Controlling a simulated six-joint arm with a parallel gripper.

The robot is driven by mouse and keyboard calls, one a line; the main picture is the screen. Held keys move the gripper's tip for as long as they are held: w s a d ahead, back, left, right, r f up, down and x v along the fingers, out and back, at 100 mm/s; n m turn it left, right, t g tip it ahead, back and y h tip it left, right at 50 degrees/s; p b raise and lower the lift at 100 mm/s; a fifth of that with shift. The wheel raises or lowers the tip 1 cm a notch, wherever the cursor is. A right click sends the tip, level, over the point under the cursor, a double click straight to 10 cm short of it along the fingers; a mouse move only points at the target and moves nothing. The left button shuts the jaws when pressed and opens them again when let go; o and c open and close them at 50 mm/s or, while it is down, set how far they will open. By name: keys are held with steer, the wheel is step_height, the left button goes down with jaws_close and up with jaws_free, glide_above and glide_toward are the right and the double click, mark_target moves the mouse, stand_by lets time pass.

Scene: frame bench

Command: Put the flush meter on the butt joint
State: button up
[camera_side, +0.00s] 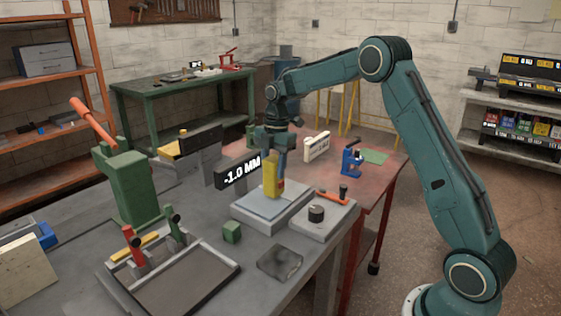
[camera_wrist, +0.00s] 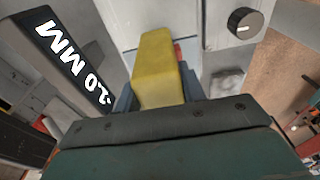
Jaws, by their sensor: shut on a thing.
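My gripper (camera_side: 274,160) is shut on a yellow block-shaped tool, which I take to be the flush meter (camera_side: 272,182). The meter is upright, its lower end at or just above a pale plate (camera_side: 258,209) on a grey block; I cannot tell if it touches. In the wrist view, the meter (camera_wrist: 158,62) sits between my gripper's fingers (camera_wrist: 160,95), with a small red part at its right side. The butt joint is not clearly visible; the meter covers part of the plate.
A lower grey block with a black knob (camera_side: 316,212) stands right of the plate. A green cube (camera_side: 231,232) and a dark grey slab (camera_side: 279,262) lie in front. A green post with an orange lever (camera_side: 128,180) and a tray (camera_side: 185,282) stand left.

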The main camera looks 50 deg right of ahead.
steer(key=shift+f, duration=0.1)
steer(key=o, duration=1.1)
steer(key=shift+c, duration=0.2)
steer(key=shift+d+r, duration=0.25)
steer(key=shift+r, duration=1.7)
steer(key=shift+d+r, duration=0.2)
steer(key=shift+r, duration=1.7)
